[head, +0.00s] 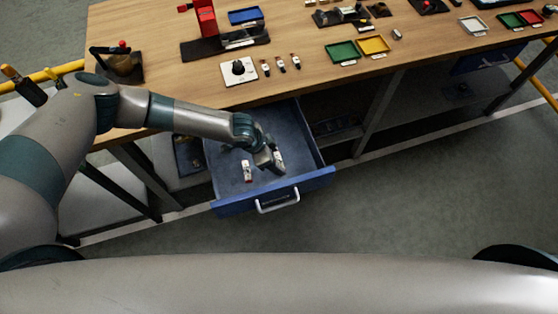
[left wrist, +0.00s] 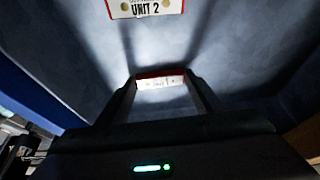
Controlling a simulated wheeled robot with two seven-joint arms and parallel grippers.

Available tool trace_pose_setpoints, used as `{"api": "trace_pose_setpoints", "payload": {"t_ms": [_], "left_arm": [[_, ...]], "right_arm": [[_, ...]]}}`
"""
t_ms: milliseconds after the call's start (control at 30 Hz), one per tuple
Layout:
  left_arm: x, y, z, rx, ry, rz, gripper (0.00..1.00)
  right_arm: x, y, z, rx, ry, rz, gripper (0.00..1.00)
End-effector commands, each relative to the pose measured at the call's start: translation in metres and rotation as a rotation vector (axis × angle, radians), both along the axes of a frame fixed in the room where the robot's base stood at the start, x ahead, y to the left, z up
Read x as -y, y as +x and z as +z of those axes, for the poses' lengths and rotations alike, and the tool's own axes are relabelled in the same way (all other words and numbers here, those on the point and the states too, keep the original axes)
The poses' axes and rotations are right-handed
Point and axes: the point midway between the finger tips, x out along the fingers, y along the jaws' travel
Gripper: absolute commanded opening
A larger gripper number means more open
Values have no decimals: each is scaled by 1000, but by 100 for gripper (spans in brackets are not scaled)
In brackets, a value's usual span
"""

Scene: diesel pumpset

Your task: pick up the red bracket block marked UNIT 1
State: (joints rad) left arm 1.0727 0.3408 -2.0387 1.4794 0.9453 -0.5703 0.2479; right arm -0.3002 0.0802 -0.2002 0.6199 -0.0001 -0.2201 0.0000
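My left gripper (head: 270,160) reaches down into the open blue drawer (head: 228,207). A small red and white block (head: 279,160) is at its fingertips. In the left wrist view, this block (left wrist: 161,81) sits between the two spread fingers, with a red edge and a white label too blurred to read. I cannot tell whether the fingers press on it. A second red and white block (head: 247,171) stands apart on the drawer floor, left of the gripper. The left wrist view shows a block labelled UNIT 2 (left wrist: 146,10) at the top. My right gripper is out of view.
The wooden table (head: 150,30) above the drawer holds several small blocks (head: 281,64), a white plate with a black knob (head: 238,70), a red fixture (head: 205,18), and green (head: 342,52) and yellow (head: 373,45) trays.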

Motion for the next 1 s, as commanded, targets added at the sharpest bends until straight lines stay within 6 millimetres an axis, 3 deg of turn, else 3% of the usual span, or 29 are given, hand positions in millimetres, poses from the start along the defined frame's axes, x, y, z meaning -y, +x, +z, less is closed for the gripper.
{"api": "trace_pose_setpoints", "payload": {"t_ms": [100,567,1000], "left_arm": [[0,0,0,1,0,0,35],[0,1,11,0,-1,1,35],[0,1,76,3,-3,-1,35]], "right_arm": [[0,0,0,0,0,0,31],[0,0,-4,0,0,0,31],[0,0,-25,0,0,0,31]]}}
